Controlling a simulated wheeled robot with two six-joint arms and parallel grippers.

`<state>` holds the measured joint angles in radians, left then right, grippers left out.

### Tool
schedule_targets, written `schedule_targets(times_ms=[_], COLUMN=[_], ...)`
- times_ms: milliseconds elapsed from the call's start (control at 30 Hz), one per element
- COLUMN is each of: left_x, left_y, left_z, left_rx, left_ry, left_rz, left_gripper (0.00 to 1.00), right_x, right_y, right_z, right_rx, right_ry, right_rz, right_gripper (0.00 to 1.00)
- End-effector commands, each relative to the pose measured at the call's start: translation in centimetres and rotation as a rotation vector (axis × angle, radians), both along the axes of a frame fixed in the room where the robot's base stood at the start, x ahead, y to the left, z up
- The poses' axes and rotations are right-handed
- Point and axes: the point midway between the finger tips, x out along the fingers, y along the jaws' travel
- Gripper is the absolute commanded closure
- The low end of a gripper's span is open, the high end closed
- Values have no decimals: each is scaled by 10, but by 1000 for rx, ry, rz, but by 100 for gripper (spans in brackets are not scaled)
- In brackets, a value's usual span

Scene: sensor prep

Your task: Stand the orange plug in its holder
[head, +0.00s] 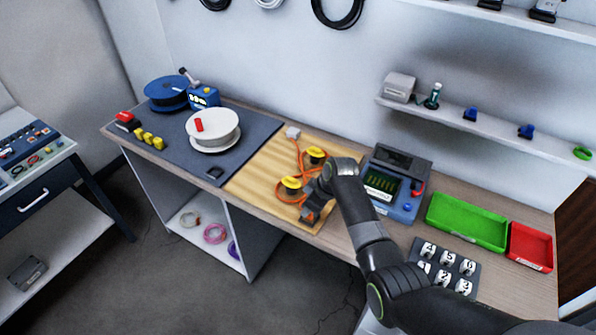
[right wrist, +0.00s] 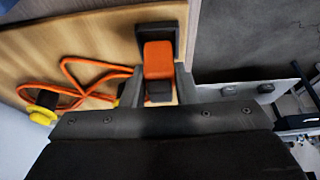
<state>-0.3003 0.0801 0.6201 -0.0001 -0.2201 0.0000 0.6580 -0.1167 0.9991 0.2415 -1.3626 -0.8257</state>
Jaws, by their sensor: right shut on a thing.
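The orange plug (right wrist: 158,60) is between the two fingers of my right gripper (right wrist: 158,88) in the right wrist view, and the gripper is shut on it. A dark square holder (right wrist: 150,32) shows just beyond the plug, at the wooden board's edge; I cannot tell whether the plug is inside it or only above it. In the head view my right gripper (head: 315,205) is low over the front right of the wooden board (head: 255,172), and the arm largely hides plug and holder. My left gripper is not in view.
An orange cable (right wrist: 88,67) loops across the board past yellow-topped posts (head: 291,184). A blue-grey meter (head: 397,180), a green tray (head: 466,222) and a red tray (head: 530,247) stand to the right. A white spool (head: 213,127) sits on the dark mat at left.

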Motion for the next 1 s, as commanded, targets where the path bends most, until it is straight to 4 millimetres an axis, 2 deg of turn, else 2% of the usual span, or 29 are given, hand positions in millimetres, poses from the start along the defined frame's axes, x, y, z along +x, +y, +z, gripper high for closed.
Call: schedule_targets(times_ms=[1000], left_x=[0], left_y=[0], left_z=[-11], left_rx=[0], left_ry=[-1], left_rz=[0], left_gripper=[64], right_x=[0], right_y=[0], right_z=[-16], right_rx=[0], right_ry=[-1], right_rz=[0], right_gripper=[96])
